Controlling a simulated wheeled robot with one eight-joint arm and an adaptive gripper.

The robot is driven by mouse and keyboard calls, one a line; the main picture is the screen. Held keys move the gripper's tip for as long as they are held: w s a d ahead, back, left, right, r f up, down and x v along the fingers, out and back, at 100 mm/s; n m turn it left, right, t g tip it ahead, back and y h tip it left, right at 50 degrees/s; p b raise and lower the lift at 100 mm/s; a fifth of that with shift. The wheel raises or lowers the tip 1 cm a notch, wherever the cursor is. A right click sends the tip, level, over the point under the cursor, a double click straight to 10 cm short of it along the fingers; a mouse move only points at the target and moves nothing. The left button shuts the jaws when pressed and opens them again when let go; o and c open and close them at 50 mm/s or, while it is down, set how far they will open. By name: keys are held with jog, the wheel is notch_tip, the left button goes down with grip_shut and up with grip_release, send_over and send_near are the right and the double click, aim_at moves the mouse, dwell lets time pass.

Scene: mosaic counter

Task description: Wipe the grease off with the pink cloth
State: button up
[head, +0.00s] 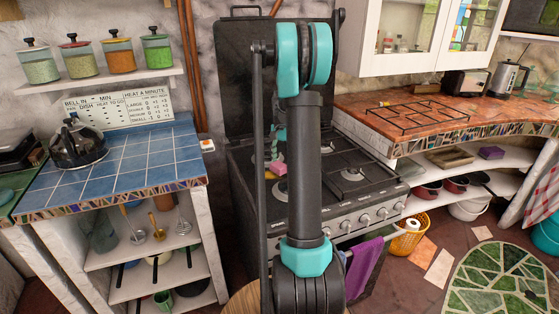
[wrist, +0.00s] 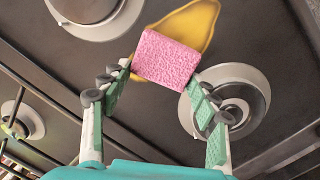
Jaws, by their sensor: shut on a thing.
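The pink cloth (wrist: 167,58) looks like a thick, textured pink block in the wrist view. My gripper (wrist: 160,77) is shut on it, with a green-padded finger at each side. The yellow-brown grease patch (wrist: 198,18) lies on the dark stove top, just beyond and partly behind the cloth. I cannot tell whether the cloth touches the stove surface. In the head view the cloth (head: 276,168) shows small over the left part of the stove (head: 330,185), and my arm hides much of the stove and gripper.
Round burners (wrist: 232,100) surround the patch in the wrist view. The stove's raised black lid (head: 232,85) stands behind. A blue-tiled counter (head: 120,165) with a kettle (head: 77,145) is at left. An orange counter (head: 455,115) with a wire rack (head: 415,117) is at right.

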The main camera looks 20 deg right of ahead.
jog(key=shift+s+a+f, duration=0.1)
jog(key=shift+s+a, duration=0.05)
jog(key=shift+s, duration=0.9)
jog(key=shift+s+a+f, duration=0.1)
jog(key=shift+s+a, duration=0.05)
jog(key=shift+s, duration=0.9)
jog(key=shift+s+d+r, duration=0.1)
jog(key=shift+d, duration=1)
grip_shut()
jog(key=shift+w+a+r, duration=0.1)
jog(key=shift+w+r, duration=0.05)
jog(key=shift+w, duration=3.8)
jog(key=shift+d+f, duration=0.15)
jog(key=shift+d, duration=0.4)
jog(key=shift+d+f, duration=0.15)
jog(key=shift+d, duration=0.35)
jog(key=shift+s+f, duration=0.15)
jog(key=shift+s, duration=1.8)
jog(key=shift+s+f, duration=0.15)
jog(key=shift+s, duration=1.8)
